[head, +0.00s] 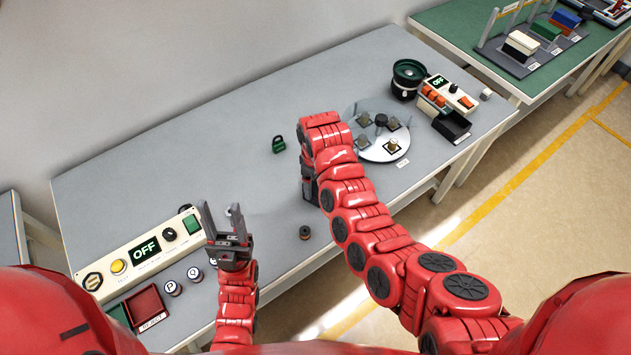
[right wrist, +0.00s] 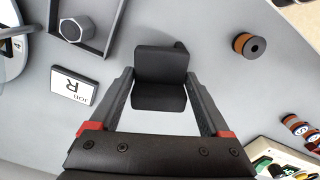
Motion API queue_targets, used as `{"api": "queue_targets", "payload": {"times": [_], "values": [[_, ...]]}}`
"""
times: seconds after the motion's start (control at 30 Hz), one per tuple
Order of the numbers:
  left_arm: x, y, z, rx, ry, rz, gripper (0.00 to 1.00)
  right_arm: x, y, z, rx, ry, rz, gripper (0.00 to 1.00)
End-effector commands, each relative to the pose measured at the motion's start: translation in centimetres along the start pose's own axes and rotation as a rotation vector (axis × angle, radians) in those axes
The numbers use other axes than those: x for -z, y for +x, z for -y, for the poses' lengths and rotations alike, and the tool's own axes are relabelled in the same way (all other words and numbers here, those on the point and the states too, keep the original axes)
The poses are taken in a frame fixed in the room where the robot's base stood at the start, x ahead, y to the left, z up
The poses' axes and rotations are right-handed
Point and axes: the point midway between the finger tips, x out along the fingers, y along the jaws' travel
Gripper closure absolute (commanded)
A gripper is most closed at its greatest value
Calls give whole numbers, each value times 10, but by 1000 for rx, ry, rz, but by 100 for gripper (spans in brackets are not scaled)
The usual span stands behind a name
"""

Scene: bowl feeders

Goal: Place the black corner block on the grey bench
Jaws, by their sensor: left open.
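The black corner block (right wrist: 160,78) is between the fingertips of my right gripper (right wrist: 160,75) in the right wrist view, with both fingers against its sides. Grey surface lies behind it; I cannot tell how high it is above the bench. In the head view my right gripper (head: 310,190) is over the middle of the grey bench (head: 230,120), mostly hidden by my arm, and the block is not clearly visible. My left gripper (head: 221,212) is open and empty, pointing up near the bench's front left part.
A round plate (head: 383,150) with several parts and a black bowl (head: 407,80) are at right. A control box (head: 130,258) and red tray (head: 145,303) are at left. The bench's back left is clear.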

Motion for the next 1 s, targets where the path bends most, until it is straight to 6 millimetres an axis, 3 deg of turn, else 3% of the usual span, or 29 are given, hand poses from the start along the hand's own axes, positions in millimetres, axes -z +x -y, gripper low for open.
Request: {"api": "queue_targets", "payload": {"times": [0.1,0.47,0.6,0.7,0.8,1.0], "values": [[0,0,0,0,0,0,50,0,0,0,-1,0,0,0],[0,-2,0,0,0,0,50,1,-8,-1,-5,1,-4,0],[-2,-12,-1,0,0,0,50,2,-25,-1,-5,0,-6,0],[-2,-15,-1,0,0,0,50,2,-54,-1,-5,1,-8,0],[1,6,0,0,0,-1,50,-1,-80,-1,1,3,-2,0],[2,12,1,0,0,0,50,-1,-106,-1,-1,1,0,0]]}}
